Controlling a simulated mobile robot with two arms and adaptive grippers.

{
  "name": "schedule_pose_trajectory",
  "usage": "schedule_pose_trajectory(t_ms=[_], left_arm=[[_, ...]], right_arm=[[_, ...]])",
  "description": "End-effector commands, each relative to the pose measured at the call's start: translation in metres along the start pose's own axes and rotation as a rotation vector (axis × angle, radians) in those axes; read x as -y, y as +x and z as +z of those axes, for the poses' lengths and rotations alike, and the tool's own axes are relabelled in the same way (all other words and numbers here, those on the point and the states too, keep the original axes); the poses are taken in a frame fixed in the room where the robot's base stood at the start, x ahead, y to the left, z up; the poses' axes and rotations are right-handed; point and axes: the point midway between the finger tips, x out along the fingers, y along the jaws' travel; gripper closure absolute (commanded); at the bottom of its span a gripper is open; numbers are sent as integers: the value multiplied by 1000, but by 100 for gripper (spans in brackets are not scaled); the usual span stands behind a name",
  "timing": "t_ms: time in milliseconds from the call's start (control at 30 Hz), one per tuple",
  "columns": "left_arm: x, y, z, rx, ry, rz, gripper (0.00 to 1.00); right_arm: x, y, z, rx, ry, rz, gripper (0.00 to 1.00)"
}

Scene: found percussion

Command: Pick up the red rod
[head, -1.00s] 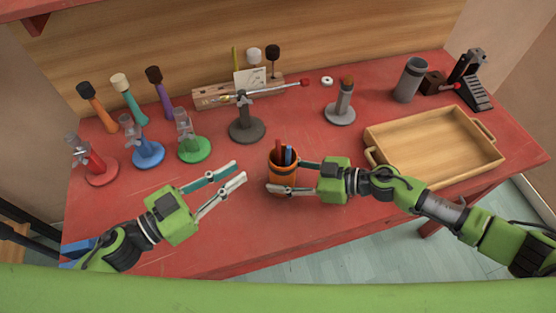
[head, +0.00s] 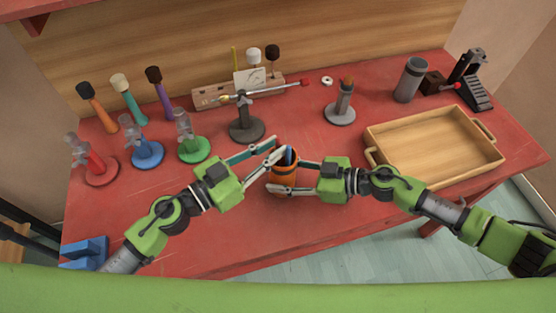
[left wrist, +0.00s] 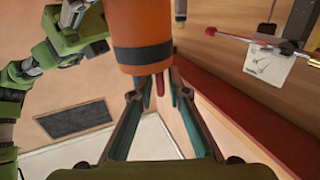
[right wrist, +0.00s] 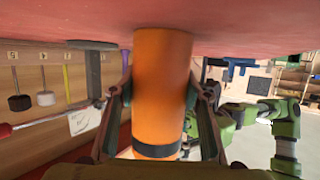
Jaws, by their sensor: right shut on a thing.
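The red rod (left wrist: 160,84) stands in the orange cup (head: 285,183) beside another rod; the left wrist view shows them upside down. In the head view the blue rod (head: 289,154) shows above the rim, while my left gripper hides the red one. My left gripper (head: 279,147) is open at the cup's top, its fingers on either side of the rods in its wrist view. I cannot tell whether they touch. My right gripper (head: 284,176) is shut around the cup (right wrist: 160,85), which stands upright on the table.
A dark stand (head: 246,128) holding a rod with a red tip is behind the cup. Red, blue (head: 148,155) and green (head: 194,149) stands are at the left. A wooden tray (head: 440,176) is at the right.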

Motion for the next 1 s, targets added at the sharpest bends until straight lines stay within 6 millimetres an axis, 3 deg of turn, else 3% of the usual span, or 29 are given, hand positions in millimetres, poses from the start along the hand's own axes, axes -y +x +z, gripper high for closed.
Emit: schedule_pose_trajectory(t_ms=[267, 333, 767, 1000], left_arm=[[0, 4, 0, 0, -2, 0, 84], [0, 4, 0, 0, -2, 0, 100], [0, 4, -1, 0, 1, 1, 100], [0, 4, -20, 1, 10, 5, 100]], right_arm=[[0, 0, 0, 1, 0, 1, 82], [0, 0, 0, 1, 0, 1, 82], [0, 0, 0, 1, 0, 0, 82], [0, 0, 0, 0, 0, 0, 82]])
